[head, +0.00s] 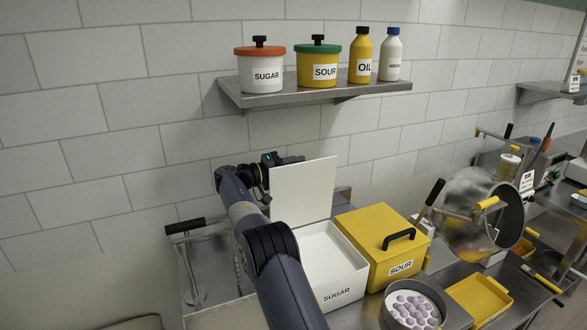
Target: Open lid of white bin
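The white bin (343,294) is labelled SUGAR and stands on the steel counter. Its white lid (303,192) stands up, nearly vertical, at the back of the bin, and the bin's inside shows from above. My gripper (290,160) is at the lid's upper left edge, partly behind the lid. The fingers are small, dark and partly hidden, so I cannot tell whether they are open or touch the lid.
A yellow SOUR bin (375,262) with a black handle stands shut right beside the white bin. A round pan of purple gummies (412,306) and a yellow tray (478,299) are in front. A tilted steel kettle (470,213) is at right. A shelf (310,94) with jars hangs above.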

